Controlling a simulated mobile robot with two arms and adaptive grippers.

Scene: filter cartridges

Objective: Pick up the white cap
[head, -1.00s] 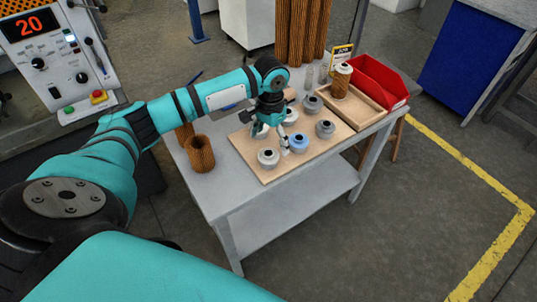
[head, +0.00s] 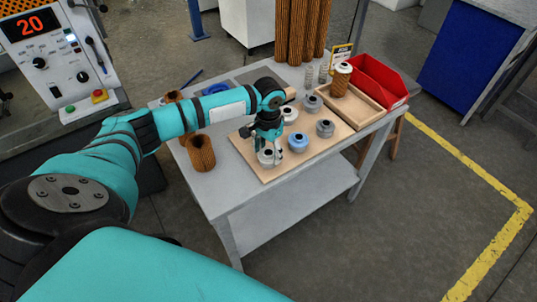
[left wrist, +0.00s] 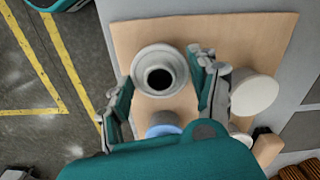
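A whitish round cap (head: 268,157) with a dark centre hole is near the front corner of the wooden board (head: 262,173). It also shows in the left wrist view (left wrist: 160,62). My left gripper (head: 270,158) points down over this cap. In the left wrist view its fingers (left wrist: 165,82) are apart, one on each side of the cap; I see no clear grip on it. A plain white disc (left wrist: 257,95) lies to the right in that view. My right gripper is not in view.
A blue cap (head: 298,141) sits close beside the gripper. Grey caps (head: 325,128) and another white cap (head: 289,115) are on the board. A brown cartridge sleeve (head: 201,153) stands at left; a red bin (head: 376,80) and wooden tray (head: 362,116) are at right.

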